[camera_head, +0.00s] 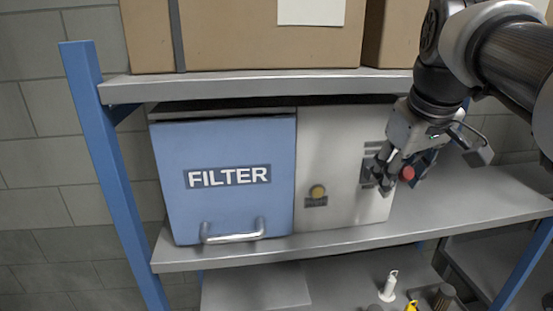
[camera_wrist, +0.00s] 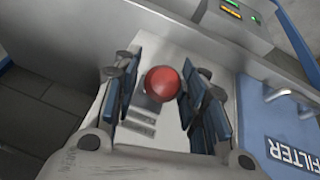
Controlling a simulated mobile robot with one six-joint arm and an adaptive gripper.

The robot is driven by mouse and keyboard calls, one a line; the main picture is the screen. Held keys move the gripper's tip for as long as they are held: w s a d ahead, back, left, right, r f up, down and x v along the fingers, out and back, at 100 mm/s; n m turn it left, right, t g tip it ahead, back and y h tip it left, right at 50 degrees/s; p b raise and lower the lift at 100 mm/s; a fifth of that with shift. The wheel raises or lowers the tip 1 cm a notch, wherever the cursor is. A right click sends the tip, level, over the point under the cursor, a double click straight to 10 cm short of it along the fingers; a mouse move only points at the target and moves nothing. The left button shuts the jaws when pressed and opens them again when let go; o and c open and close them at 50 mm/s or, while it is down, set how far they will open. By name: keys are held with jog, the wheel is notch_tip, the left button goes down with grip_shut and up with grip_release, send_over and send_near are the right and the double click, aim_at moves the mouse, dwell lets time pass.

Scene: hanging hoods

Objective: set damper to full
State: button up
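A white control panel (camera_head: 340,150) stands on the shelf, joined to the right of a blue box labelled FILTER (camera_head: 222,195). A red ball knob (camera_head: 408,173), which looks like the damper's handle, is at the panel's right side. In the wrist view the red knob (camera_wrist: 163,83) lies between my gripper's two blue-padded fingers, over a plate with pale marks (camera_wrist: 140,122). My gripper (camera_head: 385,176) is open around the knob. A gap shows on the knob's left; the right finger is very close, and contact cannot be told. The lever's stem is mostly hidden.
A yellow round knob (camera_head: 317,191) is on the panel's front. A silver handle (camera_head: 232,232) is on the blue box. Cardboard boxes (camera_head: 270,40) sit on the upper shelf (camera_head: 250,84) close above. Small items, including a white one (camera_head: 389,286), stand below. The shelf's right side is clear.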

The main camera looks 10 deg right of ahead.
jog(key=shift+c, duration=0.3)
grip_shut()
dwell(0.5)
